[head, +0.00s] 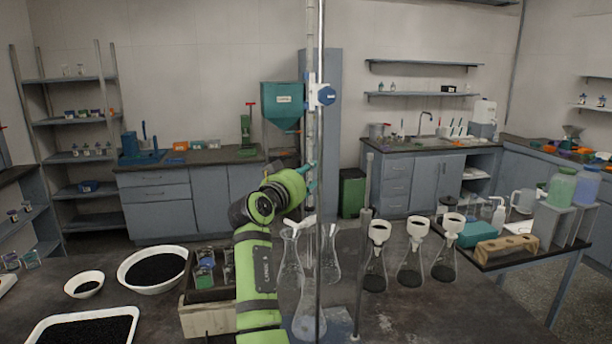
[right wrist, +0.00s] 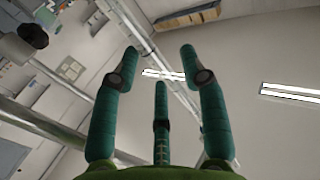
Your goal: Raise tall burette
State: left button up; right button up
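The tall burette (head: 311,130) is a thin clear tube standing upright beside a slim metal stand rod (head: 320,200). A clamp with a blue knob (head: 326,95) holds it at upper height. My right gripper (head: 309,174), with teal fingers, is at the lower part of the burette, below the clamp. In the right wrist view its fingers (right wrist: 159,56) are spread apart, and a pale tube runs slantwise between and behind them. I cannot tell whether any finger touches it. My left gripper is not in view.
Glass flasks (head: 290,270) stand around the rod's lower part. Flasks with funnels (head: 409,262) stand to the right. A wooden crate (head: 205,318), a white bowl (head: 152,250) and a tray (head: 85,313) of black grains lie left. The front right benchtop is clear.

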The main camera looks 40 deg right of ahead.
jog(key=shift+a+f, duration=0.1)
jog(key=shift+a+f, duration=0.1)
jog(key=shift+a, duration=0.1)
jog(key=s+a+r+p, duration=0.1)
jog(key=s+a+r, duration=0.3)
jog(key=a+r, duration=0.3)
jog(key=a, duration=0.2)
jog(key=shift+a, duration=0.3)
jog(key=shift+r, duration=0.1)
dwell(0.3)
